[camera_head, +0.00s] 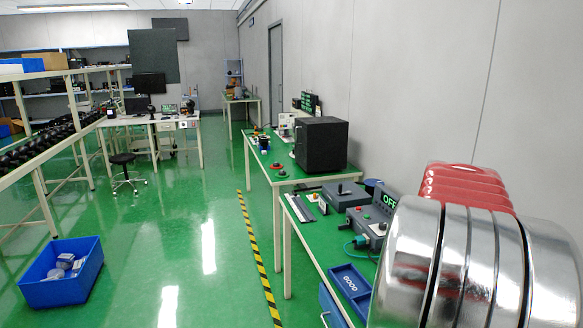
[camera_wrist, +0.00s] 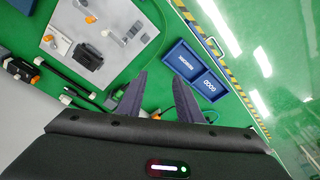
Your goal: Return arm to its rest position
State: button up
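My gripper (camera_wrist: 161,80) shows in the wrist view with its two dark fingers apart and nothing between them. It points over a green worktop (camera_wrist: 145,58). My arm, with large silver rounded links and a red ribbed part, fills the lower right of the head view. The gripper itself does not show in the head view.
A blue two-part tray marked GOOD (camera_head: 350,281) lies on the near bench, beside a control box reading OFF (camera_head: 376,225). A black box (camera_head: 321,144) stands on the farther bench. A blue bin (camera_head: 62,283) stands on the floor. The aisle is clear.

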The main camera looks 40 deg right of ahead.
jog(key=w+a+r+n+t, duration=0.15)
jog(key=w+a+n, duration=0.35)
jog(key=a, duration=0.7)
jog(key=w+a+r+n+t, duration=0.1)
jog(key=w+a+r+n, duration=0.1)
jog(key=w+a, duration=0.75)
jog(key=s+a+f+n+t+y, duration=0.1)
jog(key=s+a+f+n, duration=0.1)
jog(key=a, duration=1.1)
jog(key=s+a+f+n+t, duration=0.1)
jog(key=s+a+n, duration=0.4)
jog(key=a, duration=0.7)
jog(key=shift+s+a+f+n+y, duration=0.25)
jog(key=shift+a+f+n+y, duration=0.15)
